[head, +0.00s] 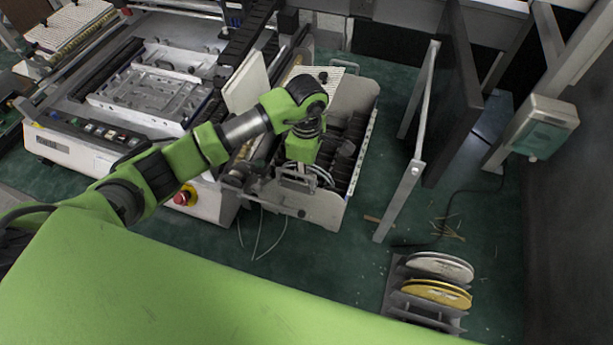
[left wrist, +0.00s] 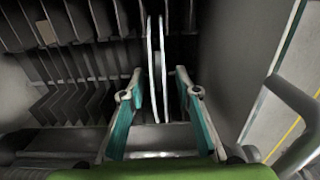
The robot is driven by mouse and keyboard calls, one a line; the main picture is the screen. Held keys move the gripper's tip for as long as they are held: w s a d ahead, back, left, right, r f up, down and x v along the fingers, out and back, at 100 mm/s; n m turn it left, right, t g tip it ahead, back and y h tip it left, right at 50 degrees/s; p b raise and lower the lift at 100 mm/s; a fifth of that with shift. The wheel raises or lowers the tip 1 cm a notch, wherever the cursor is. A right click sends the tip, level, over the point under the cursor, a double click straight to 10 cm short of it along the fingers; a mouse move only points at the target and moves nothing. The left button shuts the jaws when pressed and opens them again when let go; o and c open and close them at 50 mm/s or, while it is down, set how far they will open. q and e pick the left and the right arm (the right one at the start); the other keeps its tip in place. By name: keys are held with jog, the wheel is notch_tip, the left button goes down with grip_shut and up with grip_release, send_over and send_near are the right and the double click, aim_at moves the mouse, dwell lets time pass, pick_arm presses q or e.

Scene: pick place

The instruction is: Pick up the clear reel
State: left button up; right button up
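The clear reel (left wrist: 151,62) stands on edge in a slotted rack in the left wrist view. It shows as two thin pale rims with a dark gap between them. In the head view, part of a pale reel rim (head: 321,174) shows beside my gripper. My left gripper (left wrist: 159,84) is open, with one teal-padded finger on each side of the reel and a visible gap on both sides. In the head view my left gripper (head: 297,176) points down into the rack, its fingertips partly hidden. My right gripper is in neither view.
The rack (head: 363,149) has several dark upright dividers and a pale side wall. A large machine (head: 150,95) stands at left. A metal frame (head: 411,165) stands at right. A low stand at lower right holds white (head: 440,265) and yellow (head: 437,291) reels.

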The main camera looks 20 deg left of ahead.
pick_arm(q)
jog(key=shift+f, duration=0.15)
grip_shut()
